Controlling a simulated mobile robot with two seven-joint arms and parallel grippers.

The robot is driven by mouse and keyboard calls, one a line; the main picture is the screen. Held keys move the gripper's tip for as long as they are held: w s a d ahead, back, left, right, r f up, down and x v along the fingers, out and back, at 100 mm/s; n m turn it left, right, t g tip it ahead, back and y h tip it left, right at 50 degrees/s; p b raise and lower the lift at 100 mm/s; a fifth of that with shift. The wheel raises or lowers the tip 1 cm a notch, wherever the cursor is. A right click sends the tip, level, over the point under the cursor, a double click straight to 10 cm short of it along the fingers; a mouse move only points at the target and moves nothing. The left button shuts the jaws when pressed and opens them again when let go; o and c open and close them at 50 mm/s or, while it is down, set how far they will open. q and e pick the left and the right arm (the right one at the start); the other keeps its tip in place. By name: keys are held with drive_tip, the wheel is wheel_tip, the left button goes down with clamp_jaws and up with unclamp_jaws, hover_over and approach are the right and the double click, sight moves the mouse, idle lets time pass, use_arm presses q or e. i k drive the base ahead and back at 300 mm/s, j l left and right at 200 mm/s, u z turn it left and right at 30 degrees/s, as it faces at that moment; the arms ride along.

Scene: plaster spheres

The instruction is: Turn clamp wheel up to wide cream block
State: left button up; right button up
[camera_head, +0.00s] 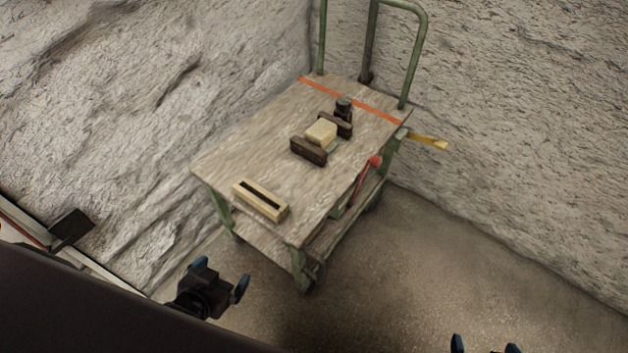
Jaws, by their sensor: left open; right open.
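A clamp stands on the wooden top of a green cart, with a dark front jaw (308,151) and a dark rear jaw (338,122). A black clamp wheel (344,104) sits behind the rear jaw. A cream block (321,131) lies between the jaws; whether both jaws touch it is too small to tell. My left gripper (220,277) is open and empty, with blue fingertips, in front of the cart's near left corner. My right gripper (485,347) is open at the bottom edge, right of the cart, with only its fingertips showing. Both are well away from the clamp.
A long cream piece with a dark slot (260,200) lies near the cart top's (230,157) front edge. A red-knobbed lever (374,161) rises at the right side. A yellow bar (428,141) sticks out right. Rough walls stand behind; floor at right is clear.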

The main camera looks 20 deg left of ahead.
sight(343, 103)
drive_tip(key=i+l, duration=0.15)
drive_tip(key=i+l+u, duration=0.25)
drive_tip(key=i+u, duration=0.15)
drive_tip(key=u, duration=1.2)
